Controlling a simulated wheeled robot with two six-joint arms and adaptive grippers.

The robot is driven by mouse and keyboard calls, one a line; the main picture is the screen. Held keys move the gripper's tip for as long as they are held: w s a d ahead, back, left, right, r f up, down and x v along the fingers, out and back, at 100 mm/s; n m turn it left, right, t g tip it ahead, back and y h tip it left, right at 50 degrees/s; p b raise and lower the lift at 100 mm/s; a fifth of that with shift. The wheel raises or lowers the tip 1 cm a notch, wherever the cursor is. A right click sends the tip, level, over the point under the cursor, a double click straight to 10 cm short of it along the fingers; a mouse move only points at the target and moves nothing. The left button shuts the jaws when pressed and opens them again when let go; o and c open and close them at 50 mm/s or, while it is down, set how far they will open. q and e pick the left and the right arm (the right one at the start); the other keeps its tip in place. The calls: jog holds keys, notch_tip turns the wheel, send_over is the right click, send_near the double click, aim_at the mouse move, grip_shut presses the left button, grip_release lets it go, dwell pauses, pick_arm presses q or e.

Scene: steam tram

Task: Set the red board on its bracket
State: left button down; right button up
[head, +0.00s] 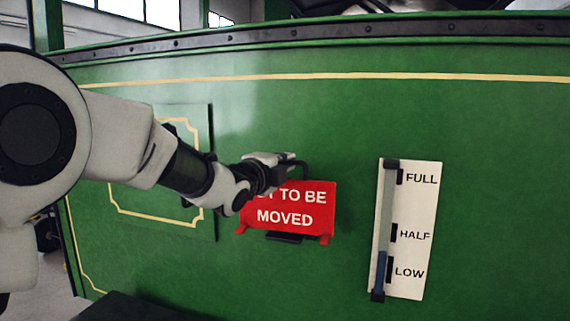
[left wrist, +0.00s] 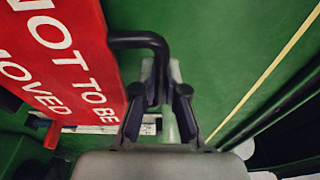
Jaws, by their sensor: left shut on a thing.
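The red board (head: 290,212), lettered in white "NOT TO BE MOVED", is upright in front of the green tram side, with a red tab at each lower corner. It also shows in the left wrist view (left wrist: 72,62). A black bent handle (left wrist: 143,40) rises from its top edge. My left gripper (head: 283,161) is shut on this handle; its fingers show in the left wrist view (left wrist: 160,92). My right gripper is out of view.
A white gauge plate (head: 417,230) marked FULL, HALF and LOW, with a glass tube, is on the panel right of the board. A green hatch (head: 150,205) with yellow lining is at left behind my arm. A black riveted rail (head: 330,31) runs above.

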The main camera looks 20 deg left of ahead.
pick_arm(q)
jog(key=shift+r, duration=0.1)
jog(key=c, duration=1.2)
grip_release()
jog(key=shift+o, duration=0.2)
jog(key=s+a, duration=0.1)
jog(key=s, duration=0.6)
jog(key=shift+a, duration=0.15)
jog(key=shift+s, duration=0.3)
